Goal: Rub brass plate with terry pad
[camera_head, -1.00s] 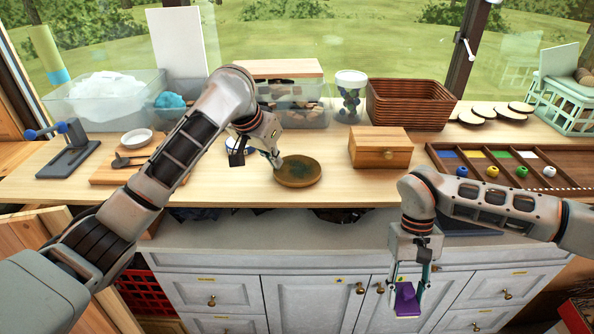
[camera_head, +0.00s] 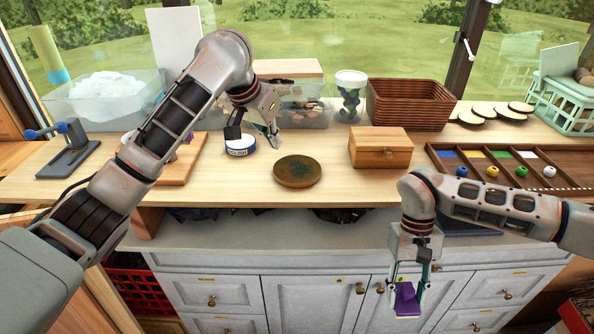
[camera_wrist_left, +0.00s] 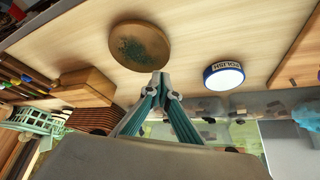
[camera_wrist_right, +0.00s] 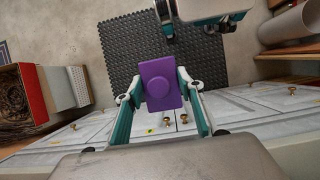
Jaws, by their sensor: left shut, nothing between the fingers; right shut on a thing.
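The brass plate (camera_head: 298,170) is a round brownish disc with a dark greenish patch, lying flat on the wooden counter; it also shows in the left wrist view (camera_wrist_left: 140,46). My left gripper (camera_head: 275,142) is shut and empty, in the air just behind and left of the plate. My right gripper (camera_head: 408,290) is shut on a purple pad with a round knob (camera_wrist_right: 161,86), held low in front of the white cabinet doors. A white tin with a blue "POLISH" band (camera_head: 240,146) stands left of the plate; it also shows in the left wrist view (camera_wrist_left: 224,76).
A wooden box (camera_head: 380,150) stands right of the plate, with a compartment tray (camera_head: 480,178) beyond it. A wicker basket (camera_head: 410,103), a patterned cup (camera_head: 350,95) and clear bins line the back. The counter's front edge lies between my right gripper and the plate.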

